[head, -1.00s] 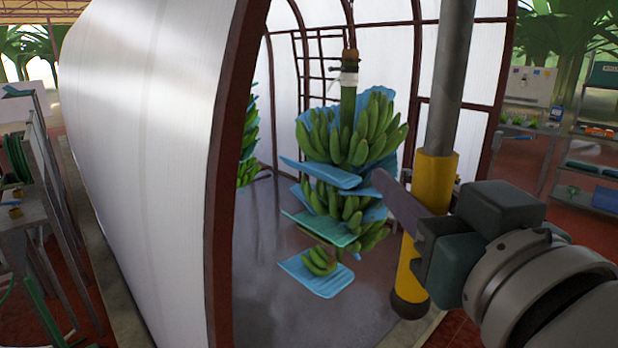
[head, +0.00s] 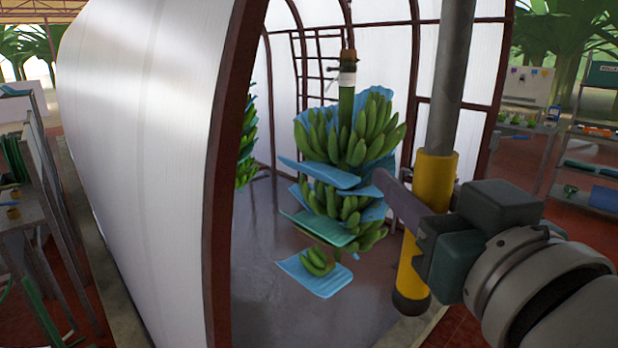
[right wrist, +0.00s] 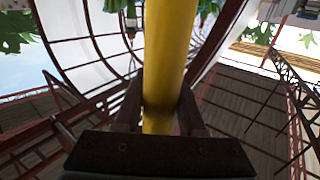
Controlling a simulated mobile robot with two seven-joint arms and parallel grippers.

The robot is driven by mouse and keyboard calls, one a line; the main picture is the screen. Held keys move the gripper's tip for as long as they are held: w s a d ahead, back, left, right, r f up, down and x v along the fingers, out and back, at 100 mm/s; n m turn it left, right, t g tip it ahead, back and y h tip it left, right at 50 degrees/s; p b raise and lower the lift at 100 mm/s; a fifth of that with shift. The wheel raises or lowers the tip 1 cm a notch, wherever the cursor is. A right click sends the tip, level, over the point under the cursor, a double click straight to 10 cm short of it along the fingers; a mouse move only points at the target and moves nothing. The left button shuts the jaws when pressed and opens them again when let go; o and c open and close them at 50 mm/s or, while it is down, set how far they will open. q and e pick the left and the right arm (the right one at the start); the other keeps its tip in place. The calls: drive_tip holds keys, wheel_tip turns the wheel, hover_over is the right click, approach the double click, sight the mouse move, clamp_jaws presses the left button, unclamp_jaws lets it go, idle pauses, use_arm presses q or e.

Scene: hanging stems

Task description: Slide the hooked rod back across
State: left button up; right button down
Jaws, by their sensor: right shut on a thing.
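The rod is a grey pole (head: 450,75) with a yellow grip sleeve (head: 411,272) and a dark rounded lower end, and it leans slightly. Its upper end runs out of the head view, so no hook shows. My right gripper (head: 408,215) is shut around the yellow sleeve. In the right wrist view the yellow sleeve (right wrist: 167,60) runs between the two fingers. A hanging stem of green bananas (head: 345,140) with blue sheets between its hands is left of the rod, inside the tunnel. My left gripper is not in view.
A white-walled tunnel (head: 140,150) with a dark red arched frame (head: 228,150) stands at the left and behind the stem. Another banana stem (head: 246,140) hangs deeper inside. Metal shelves (head: 595,150) stand at right, a rack (head: 35,190) at far left.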

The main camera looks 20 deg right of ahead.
drive_tip(key=w+d+p, duration=0.1)
drive_tip(key=w+d, duration=0.3)
drive_tip(key=d, duration=0.8)
drive_tip(key=shift+w+f+p, duration=0.15)
drive_tip(key=shift+w+p, duration=0.25)
drive_tip(key=c, duration=0.5)
unclamp_jaws()
drive_tip(key=s+a+b, duration=0.2)
drive_tip(key=s+b, duration=0.1)
drive_tip(key=s, duration=0.6)
drive_tip(key=shift+s+b, duration=0.35)
